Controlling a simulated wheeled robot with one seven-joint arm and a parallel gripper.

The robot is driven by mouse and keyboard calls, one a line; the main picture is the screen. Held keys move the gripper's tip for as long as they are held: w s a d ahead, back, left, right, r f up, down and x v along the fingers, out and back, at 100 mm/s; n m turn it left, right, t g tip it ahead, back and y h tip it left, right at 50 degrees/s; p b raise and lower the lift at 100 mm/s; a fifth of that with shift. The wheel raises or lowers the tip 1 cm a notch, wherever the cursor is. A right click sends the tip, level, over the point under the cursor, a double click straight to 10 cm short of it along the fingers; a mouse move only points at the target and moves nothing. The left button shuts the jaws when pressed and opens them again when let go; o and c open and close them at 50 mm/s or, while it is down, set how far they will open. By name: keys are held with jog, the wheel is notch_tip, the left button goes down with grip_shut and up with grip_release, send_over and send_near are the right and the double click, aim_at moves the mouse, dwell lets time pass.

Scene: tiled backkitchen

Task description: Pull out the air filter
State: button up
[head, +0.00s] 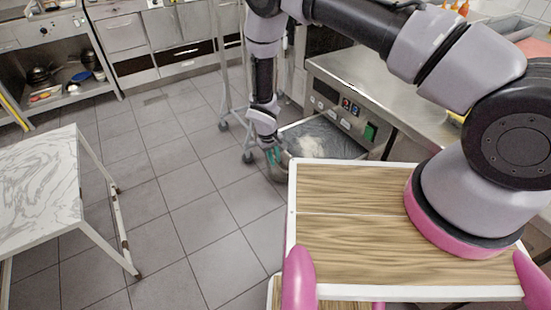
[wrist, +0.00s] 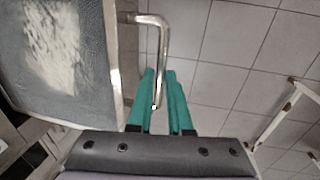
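The air filter (head: 312,141) is a dark grey mesh panel with a pale stain, low at the front of a steel kitchen unit. In the wrist view the filter (wrist: 62,65) fills the upper left, and its bent metal handle (wrist: 163,50) sticks out to the right. My gripper (wrist: 160,74) has teal fingers set slightly apart, with the handle's bar appearing between them; I see no clear grip on it. In the head view my gripper (head: 273,155) points down beside the filter's left edge. The handle is not clear there.
The steel unit (head: 365,90) with buttons and a display stands behind the filter. A wheeled metal rack (head: 229,80) is close behind my gripper. A marble-topped table (head: 38,185) stands at the left. Tiled floor (head: 185,205) between them is clear.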

jog(key=o, duration=0.3)
jog(key=shift+r, duration=0.15)
notch_tip(320, 180, up, 10)
jog(key=s+a, duration=0.1)
jog(key=shift+a+r, duration=0.2)
jog(key=shift+a, duration=0.15)
